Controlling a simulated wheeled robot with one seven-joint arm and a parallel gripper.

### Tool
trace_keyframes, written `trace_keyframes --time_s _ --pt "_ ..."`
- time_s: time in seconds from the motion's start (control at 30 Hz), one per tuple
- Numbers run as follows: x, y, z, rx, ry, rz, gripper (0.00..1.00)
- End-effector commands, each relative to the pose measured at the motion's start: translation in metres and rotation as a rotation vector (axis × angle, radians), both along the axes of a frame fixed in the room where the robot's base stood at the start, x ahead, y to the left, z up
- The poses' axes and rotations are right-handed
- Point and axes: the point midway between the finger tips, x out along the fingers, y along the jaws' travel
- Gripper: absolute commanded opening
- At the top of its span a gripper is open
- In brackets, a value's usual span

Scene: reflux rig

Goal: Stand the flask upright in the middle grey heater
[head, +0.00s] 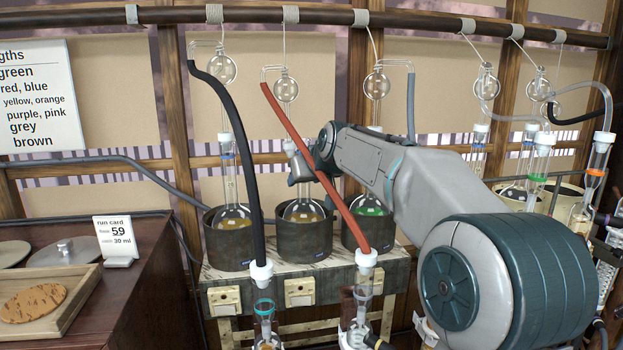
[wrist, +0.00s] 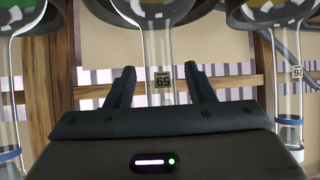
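The flask (head: 303,213), with amber liquid in its round bulb, stands upright in the middle grey heater (head: 303,243). In the wrist view, which is upside down, its clear neck (wrist: 158,45) carries a "59" label. My gripper (wrist: 161,78) has one finger on each side of this neck, with a visible gap on both sides. It is open. In the head view my gripper (head: 300,169) is beside the neck above the middle heater, partly hidden by my arm and a red hose. The bulb's bottom is hidden inside the heater.
The left heater (head: 230,246) and right heater (head: 367,228) hold flasks with tall necks close by. A black hose (head: 248,165) and a red hose (head: 325,180) hang in front. Glass bulbs hang from the rail. A run card (head: 115,238) reads 59.

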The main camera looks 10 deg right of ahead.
Motion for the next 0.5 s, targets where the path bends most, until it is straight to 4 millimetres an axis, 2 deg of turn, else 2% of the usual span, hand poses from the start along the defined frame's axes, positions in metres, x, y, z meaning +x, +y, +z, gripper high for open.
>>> trace_keyframes --time_s 0.3,0.5 --pt "0.000 0.000 0.001 -0.001 0.000 -0.001 0.50" --pt "-0.017 -0.005 0.011 -0.001 -0.003 -0.005 0.50"
